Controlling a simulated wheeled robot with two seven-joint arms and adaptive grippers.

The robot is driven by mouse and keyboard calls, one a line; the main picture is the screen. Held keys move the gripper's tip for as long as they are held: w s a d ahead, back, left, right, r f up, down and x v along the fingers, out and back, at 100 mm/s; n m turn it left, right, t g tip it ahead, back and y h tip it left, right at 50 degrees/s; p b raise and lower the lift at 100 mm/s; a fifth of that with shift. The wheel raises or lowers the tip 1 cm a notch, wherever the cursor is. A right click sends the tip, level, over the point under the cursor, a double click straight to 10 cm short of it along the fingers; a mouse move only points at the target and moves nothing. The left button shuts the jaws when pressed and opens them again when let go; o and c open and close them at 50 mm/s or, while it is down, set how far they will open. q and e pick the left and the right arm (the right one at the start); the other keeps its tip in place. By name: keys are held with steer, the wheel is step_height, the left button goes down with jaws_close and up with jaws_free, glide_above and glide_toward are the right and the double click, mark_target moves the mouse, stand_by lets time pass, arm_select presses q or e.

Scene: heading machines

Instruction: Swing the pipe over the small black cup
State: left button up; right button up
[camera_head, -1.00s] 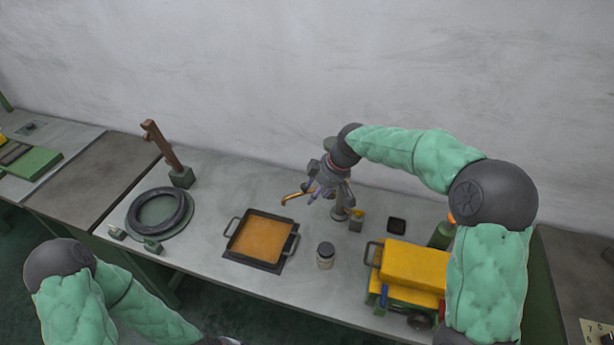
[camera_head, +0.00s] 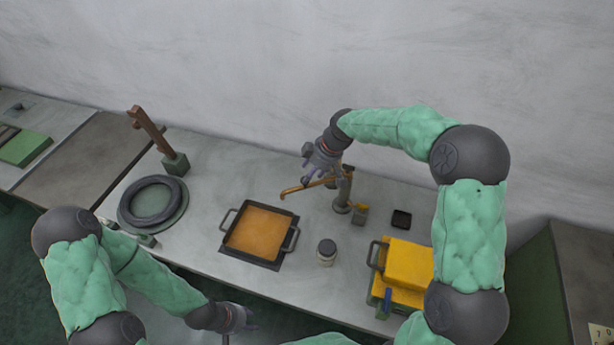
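The copper-coloured pipe (camera_head: 306,187) reaches left from a grey upright post (camera_head: 343,194), its bent tip pointing down behind the pan. A small black square cup (camera_head: 401,219) stands on the bench to the right of the post, away from the pipe's tip. My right gripper (camera_head: 316,168) is just above and behind the pipe, close to the post; whether it touches the pipe is unclear, and its fingers are too small to read. My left gripper (camera_head: 244,322) is low in the view, in front of the bench edge, away from the pipe; its finger gap is unclear.
A pan of orange material (camera_head: 226,241) and a lidded jar (camera_head: 327,252) stand in front of the pipe. A black ring (camera_head: 153,201) and brown lever (camera_head: 150,132) are at left.

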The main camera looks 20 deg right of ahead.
mark_target(317, 183)
steer(key=shift+x, duration=2.1)
jaws_close()
steer(key=shift+r, duration=0.1)
